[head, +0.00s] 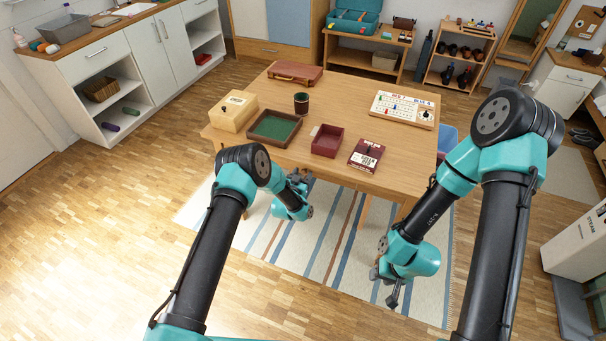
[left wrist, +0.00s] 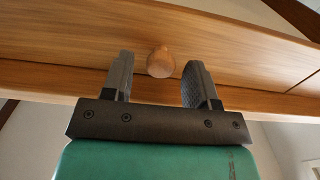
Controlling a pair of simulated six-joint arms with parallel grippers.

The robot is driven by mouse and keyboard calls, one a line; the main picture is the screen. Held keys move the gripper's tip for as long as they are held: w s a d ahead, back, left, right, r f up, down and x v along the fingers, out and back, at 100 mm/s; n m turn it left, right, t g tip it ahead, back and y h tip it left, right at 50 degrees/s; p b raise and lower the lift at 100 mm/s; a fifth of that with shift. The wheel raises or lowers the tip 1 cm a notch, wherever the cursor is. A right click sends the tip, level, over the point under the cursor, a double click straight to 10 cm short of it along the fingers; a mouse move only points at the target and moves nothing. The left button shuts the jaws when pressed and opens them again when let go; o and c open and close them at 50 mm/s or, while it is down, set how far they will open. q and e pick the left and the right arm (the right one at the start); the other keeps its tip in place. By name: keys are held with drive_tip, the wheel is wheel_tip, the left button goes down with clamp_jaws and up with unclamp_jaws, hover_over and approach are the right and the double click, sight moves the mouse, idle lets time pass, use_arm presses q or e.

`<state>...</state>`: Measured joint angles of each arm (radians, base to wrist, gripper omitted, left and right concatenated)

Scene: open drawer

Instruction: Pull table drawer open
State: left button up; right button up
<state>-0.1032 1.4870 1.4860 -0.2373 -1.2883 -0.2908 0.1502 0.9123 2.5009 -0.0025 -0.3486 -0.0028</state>
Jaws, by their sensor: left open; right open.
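The wooden table (head: 345,103) stands in front of me. Its drawer front (left wrist: 60,45) shows from below in the left wrist view, with a round wooden knob (left wrist: 160,61). My left gripper (head: 303,178) is at the table's near edge. In the left wrist view its two fingers (left wrist: 158,75) are open, one on each side of the knob, with a gap on both sides. The drawer front is hidden under the tabletop in the head view. My right gripper (head: 388,287) is open and empty, low over the striped rug, away from the table.
On the table are a wooden box (head: 233,111), a green-lined tray (head: 250,134), a dark cup (head: 301,103), a maroon box (head: 327,141), a dark red box (head: 366,155), a game board (head: 404,109) and a brown case (head: 295,72). The striped rug (head: 330,240) is clear.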

use_arm(q)
drive_tip(key=shift+w+d, duration=0.1)
drive_tip(key=shift+w, duration=0.3)
clamp_jaws()
idle(0.4)
